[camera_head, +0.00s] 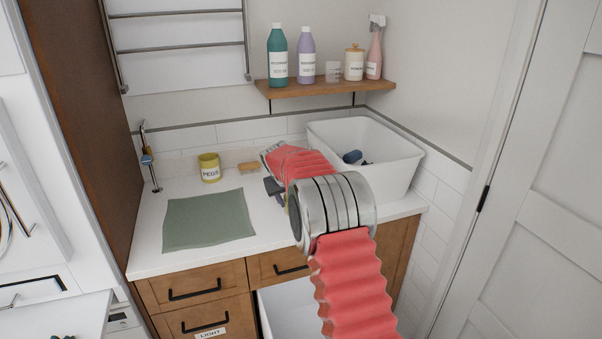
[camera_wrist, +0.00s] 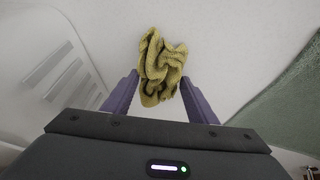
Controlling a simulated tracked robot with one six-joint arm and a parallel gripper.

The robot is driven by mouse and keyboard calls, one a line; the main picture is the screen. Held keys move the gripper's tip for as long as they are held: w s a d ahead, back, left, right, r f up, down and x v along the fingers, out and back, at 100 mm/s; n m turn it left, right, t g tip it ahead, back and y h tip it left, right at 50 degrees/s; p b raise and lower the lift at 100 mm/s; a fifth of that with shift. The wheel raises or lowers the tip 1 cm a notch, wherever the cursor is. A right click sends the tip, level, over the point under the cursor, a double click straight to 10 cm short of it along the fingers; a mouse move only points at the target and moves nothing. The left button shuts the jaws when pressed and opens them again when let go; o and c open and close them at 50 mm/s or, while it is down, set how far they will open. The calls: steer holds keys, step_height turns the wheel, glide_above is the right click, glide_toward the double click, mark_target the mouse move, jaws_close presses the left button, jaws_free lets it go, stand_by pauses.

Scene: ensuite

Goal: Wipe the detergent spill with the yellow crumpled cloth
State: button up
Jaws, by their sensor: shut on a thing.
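The yellow crumpled cloth (camera_wrist: 160,62) is between the two purple fingers of my gripper (camera_wrist: 163,82) in the wrist view. The fingers are shut on it, and it bunches out beyond their tips over the white counter. In the head view my gripper (camera_head: 274,188) is above the counter, right of the green mat and in front of the white basin. My arm mostly hides the cloth there. I cannot make out a detergent spill in either view; part of the counter is hidden behind my arm.
The green mat (camera_head: 208,219) lies flat on the counter (camera_head: 150,255). A yellow pegs pot (camera_head: 209,168) and a small brush (camera_head: 249,168) stand behind it. The white basin (camera_head: 393,165) holds dark items. A shelf (camera_head: 330,88) above carries several bottles and jars.

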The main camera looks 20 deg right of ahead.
steer(key=shift+a, duration=1.35)
steer(key=shift+d, duration=3.6)
steer(key=shift+d+r, duration=0.1)
steer(key=shift+r, duration=0.05)
step_height(320, 180, up, 7)
steer(key=shift+r, duration=0.2)
